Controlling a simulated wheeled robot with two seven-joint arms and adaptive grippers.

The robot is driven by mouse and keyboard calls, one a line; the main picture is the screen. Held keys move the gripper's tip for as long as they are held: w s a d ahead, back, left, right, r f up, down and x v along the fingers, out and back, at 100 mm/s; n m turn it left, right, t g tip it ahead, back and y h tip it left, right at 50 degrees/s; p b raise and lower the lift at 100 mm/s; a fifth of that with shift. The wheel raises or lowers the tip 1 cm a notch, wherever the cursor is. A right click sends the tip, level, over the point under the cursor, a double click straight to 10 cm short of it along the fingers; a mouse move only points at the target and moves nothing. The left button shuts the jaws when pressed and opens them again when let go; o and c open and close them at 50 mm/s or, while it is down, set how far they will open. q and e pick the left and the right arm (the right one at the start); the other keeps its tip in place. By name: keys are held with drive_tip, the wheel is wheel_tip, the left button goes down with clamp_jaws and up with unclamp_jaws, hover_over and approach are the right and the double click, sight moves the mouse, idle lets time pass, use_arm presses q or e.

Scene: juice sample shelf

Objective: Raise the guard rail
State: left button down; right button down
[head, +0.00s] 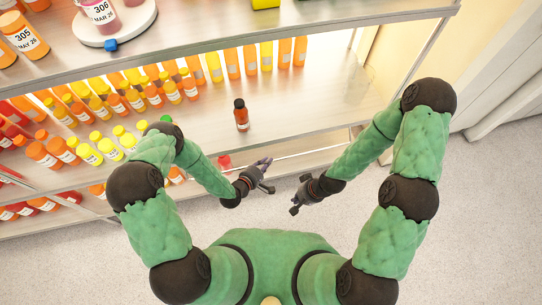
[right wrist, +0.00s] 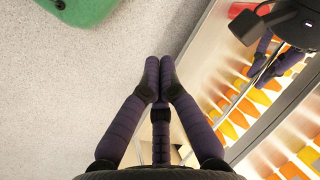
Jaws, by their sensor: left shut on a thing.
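The guard rail (head: 310,151) is a thin, pale bar along the front of the lower shelving, below the middle shelf's front edge. My left gripper (head: 265,171) is at the rail, shut on it; its fingers hide the gripped spot. In the right wrist view, the left gripper's purple fingers (right wrist: 272,60) close around the thin bar in front of the bottles. My right gripper (head: 297,197) is in front of the shelf, apart from the rail. In the right wrist view its dark purple fingers (right wrist: 159,85) are drawn together with nothing between them.
The middle shelf (head: 310,110) holds rows of orange and yellow bottles (head: 190,88), with bare room on its right. A dark red bottle (head: 241,115) stands alone near its front. A white round stand (head: 125,33) is on the upper shelf. Grey floor (head: 470,220) is clear on the right.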

drive_tip(key=w+a+r+n+t+h, duration=0.1)
drive_tip(key=w+a+r+n+h, duration=0.25)
drive_tip(key=w, duration=0.55)
drive_tip(key=w+a+r+n+t, duration=0.1)
drive_tip(key=w+a+r+n, duration=0.1)
drive_tip(key=w+a+r, duration=0.5)
drive_tip(key=w+d+x, duration=0.1)
drive_tip(key=x, duration=1.2)
drive_tip(key=shift+d+f, duration=0.25)
drive_tip(key=shift+d, duration=0.1)
drive_tip(key=shift+m, duration=0.25)
drive_tip(key=shift+s+d+r, duration=0.15)
drive_tip(key=shift+s+r, duration=0.05)
drive_tip(key=shift+s, duration=0.2)
use_arm(q)
drive_tip(key=c, duration=1.2)
unclamp_jaws()
use_arm(e)
drive_tip(key=shift+s, duration=0.1)
drive_tip(key=shift+f, duration=0.1)
